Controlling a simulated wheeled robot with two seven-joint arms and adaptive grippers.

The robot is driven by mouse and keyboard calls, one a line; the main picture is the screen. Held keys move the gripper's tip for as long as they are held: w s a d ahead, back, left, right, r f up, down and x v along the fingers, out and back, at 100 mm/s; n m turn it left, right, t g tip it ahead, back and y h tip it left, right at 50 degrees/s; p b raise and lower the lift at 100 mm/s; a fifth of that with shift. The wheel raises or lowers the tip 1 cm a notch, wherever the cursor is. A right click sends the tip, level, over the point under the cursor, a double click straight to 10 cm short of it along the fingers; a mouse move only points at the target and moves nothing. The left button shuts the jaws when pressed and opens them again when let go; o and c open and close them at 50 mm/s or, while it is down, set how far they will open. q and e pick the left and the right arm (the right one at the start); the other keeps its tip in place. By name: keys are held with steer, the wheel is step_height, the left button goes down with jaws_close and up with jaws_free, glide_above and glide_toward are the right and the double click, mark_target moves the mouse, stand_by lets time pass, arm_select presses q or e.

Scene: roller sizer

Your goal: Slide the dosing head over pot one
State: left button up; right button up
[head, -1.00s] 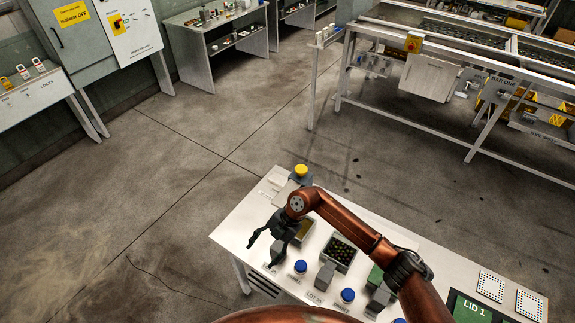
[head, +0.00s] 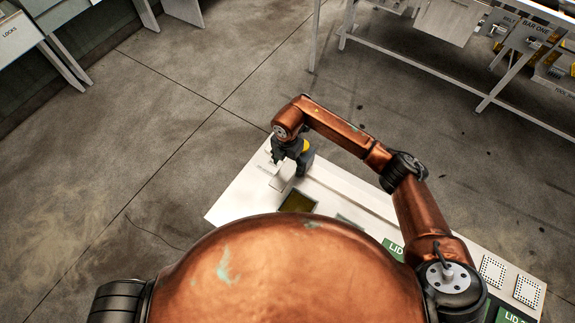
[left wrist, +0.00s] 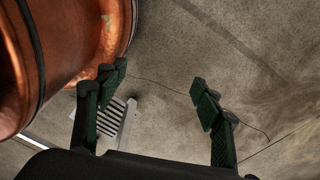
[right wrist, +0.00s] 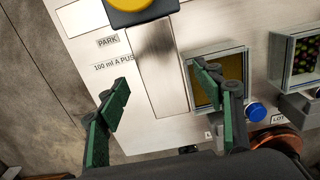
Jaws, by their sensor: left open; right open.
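The dosing head is a dark block with a yellow button (right wrist: 130,4) at the top edge of the right wrist view, beside the PARK label. In the head view its yellow top (head: 306,146) shows partly behind my right gripper (head: 283,160). That gripper is open and empty; in the right wrist view its fingers (right wrist: 160,93) are spread over the bench top, apart from the head. A square pot (right wrist: 236,60) with yellow-brown contents lies right of them; its number is not readable. My left gripper (left wrist: 157,87) is open, empty, above the floor.
The white bench (head: 238,196) runs toward the lower right, with a second pot (right wrist: 290,84) and a blue cap (right wrist: 256,112) on it. My own copper body hides much of its near side. Open concrete floor (head: 150,130) surrounds the bench.

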mark_target(288, 171)
steer(key=shift+w+f, duration=0.2)
steer(key=shift+f, duration=0.7)
steer(key=shift+s+f, duration=0.35)
steer(key=shift+f, duration=0.35)
steer(key=shift+w+f, duration=0.2)
steer(key=shift+w, duration=0.05)
steer(key=c, duration=1.6)
arm_select(q)
steer(key=w, duration=0.3)
steer(key=shift+w+r, duration=0.2)
steer(key=shift+r, duration=0.2)
arm_select(e)
jaws_close()
